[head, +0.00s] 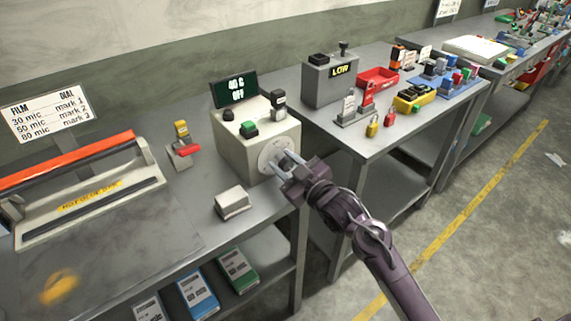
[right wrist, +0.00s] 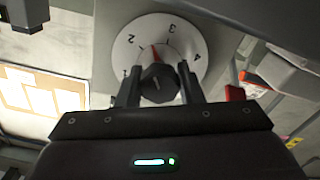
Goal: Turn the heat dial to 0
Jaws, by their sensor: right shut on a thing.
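The heat dial is a white numbered disc (head: 276,155) on the front of a cream control box (head: 238,146). In the right wrist view the disc (right wrist: 124,50) shows the numbers 1 to 4, with a dark knob (right wrist: 159,84) standing out from it. Its red pointer (right wrist: 154,52) lies between 2 and 3; no 0 can be seen. My right gripper (head: 284,163) is shut on the knob, one finger on each side, as the right wrist view (right wrist: 160,90) also shows. My left gripper is in neither view.
The box's display (head: 235,89) seems to read 40 C, OFF. A green button (head: 248,129) and switches sit on top. A grey block (head: 232,203) lies on the bench before it. A sealer with a red-orange bar (head: 68,158) stands left; a LOW box (head: 330,82) stands right.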

